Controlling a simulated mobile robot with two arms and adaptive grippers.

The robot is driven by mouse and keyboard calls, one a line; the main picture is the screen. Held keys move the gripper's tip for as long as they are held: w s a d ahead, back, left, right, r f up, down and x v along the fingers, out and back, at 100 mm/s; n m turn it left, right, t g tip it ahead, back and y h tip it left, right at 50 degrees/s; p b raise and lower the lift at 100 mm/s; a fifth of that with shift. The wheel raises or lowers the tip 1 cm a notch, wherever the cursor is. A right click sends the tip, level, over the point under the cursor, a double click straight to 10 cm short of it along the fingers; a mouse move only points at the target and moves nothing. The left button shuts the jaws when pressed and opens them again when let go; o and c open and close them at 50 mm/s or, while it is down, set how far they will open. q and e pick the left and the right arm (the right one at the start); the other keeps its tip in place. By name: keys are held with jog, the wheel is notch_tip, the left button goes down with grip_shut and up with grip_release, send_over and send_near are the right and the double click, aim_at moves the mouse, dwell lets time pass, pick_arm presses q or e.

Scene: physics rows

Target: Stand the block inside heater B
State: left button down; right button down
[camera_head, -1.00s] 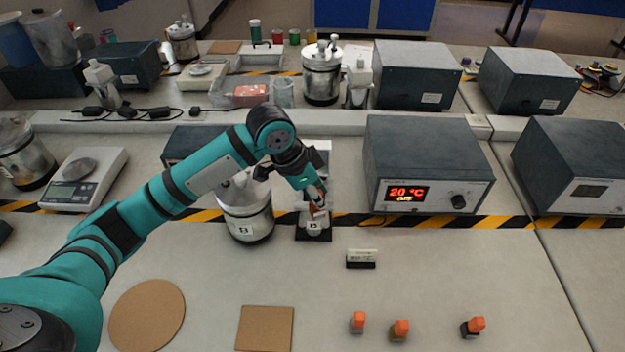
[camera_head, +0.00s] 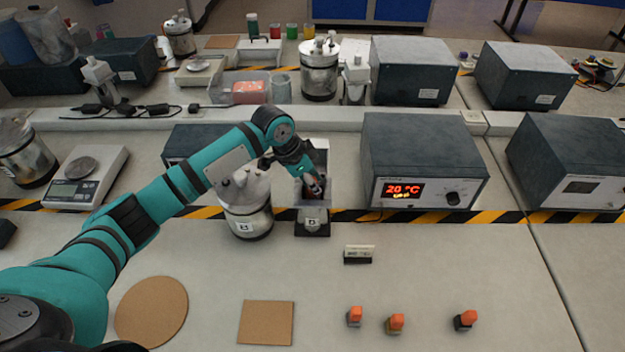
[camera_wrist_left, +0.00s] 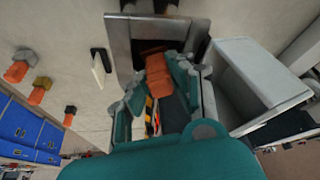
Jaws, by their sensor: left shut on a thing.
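Heater B is the small upright unit with a "B" label (camera_head: 312,223) on its dark foot, at the middle of the bench. My left gripper (camera_head: 316,188) is at the front of its upper part. In the left wrist view the gripper (camera_wrist_left: 160,75) is shut on an orange-handled block (camera_wrist_left: 155,62), which points into a grey metal-framed opening (camera_wrist_left: 120,35). The block's lower end is hidden, so I cannot tell whether it touches the heater's floor. My right gripper is not in view.
A lidded canister (camera_head: 246,206), also labelled B, stands close at the left. A dark control box (camera_head: 420,150) reading 20 °C stands at the right. Other orange-topped blocks (camera_head: 396,323), a small sign (camera_head: 358,253) and a cork square (camera_head: 266,323) lie in front.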

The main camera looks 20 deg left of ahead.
pick_arm(q)
jog(key=shift+f, duration=0.1)
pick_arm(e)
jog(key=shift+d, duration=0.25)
pick_arm(q)
jog(key=c, duration=1.2)
grip_release()
jog(key=shift+o, duration=0.2)
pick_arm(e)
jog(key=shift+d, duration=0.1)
pick_arm(q)
jog(key=b+v, duration=0.1)
jog(key=v, duration=1.1)
jog(key=shift+b, duration=0.4)
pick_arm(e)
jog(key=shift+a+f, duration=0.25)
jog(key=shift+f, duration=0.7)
